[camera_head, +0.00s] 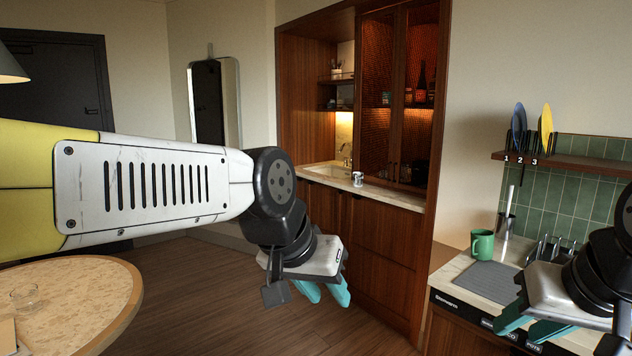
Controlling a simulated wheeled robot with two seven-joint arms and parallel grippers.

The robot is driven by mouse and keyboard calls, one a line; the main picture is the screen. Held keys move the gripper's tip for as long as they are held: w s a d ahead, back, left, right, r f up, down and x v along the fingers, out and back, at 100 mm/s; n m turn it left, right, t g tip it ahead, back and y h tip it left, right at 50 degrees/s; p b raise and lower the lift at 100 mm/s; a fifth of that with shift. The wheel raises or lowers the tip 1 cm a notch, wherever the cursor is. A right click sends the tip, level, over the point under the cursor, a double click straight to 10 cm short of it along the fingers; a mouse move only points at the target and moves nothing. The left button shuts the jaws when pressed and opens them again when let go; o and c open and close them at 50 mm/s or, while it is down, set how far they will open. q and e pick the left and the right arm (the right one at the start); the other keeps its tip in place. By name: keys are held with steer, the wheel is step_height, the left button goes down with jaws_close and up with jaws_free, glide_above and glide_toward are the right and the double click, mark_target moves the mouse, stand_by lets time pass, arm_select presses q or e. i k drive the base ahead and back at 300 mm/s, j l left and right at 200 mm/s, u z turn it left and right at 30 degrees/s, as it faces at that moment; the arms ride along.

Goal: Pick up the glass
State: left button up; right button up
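A clear, empty-looking glass (24,296) stands upright on the round, light-topped table (95,300) at the lower left. My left arm stretches across the picture above the table. My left gripper (323,292) hangs over the floor, well to the right of the glass, with its teal fingers parted and nothing between them. My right gripper (530,325) is at the lower right, in front of the counter, with its teal fingers apart and empty. Neither gripper touches the glass.
A brown item (7,336) lies at the table's left edge. A green mug (482,245) and a grey mat (487,281) are on the right counter. A metal cup (357,179) stands by the sink. Open wooden floor (215,285) lies between table and cabinets.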

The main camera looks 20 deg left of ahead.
mark_target(357, 176)
steer(key=u, duration=0.9)
steer(key=i+u, duration=0.2)
steer(key=i, duration=1.55)
steer(key=i+z, duration=0.2)
steer(key=i, duration=1)
steer(key=i+j+z, duration=0.2)
steer(key=i, duration=1)
steer(key=i+z, duration=0.4)
steer(key=i, duration=0.4)
steer(key=i+j+z, duration=0.15)
steer(key=i+z, duration=0.2)
steer(key=i, duration=0.45)
steer(key=k+l+u, duration=0.1)
steer(key=k+l, duration=0.6)
steer(key=l, duration=0.15)
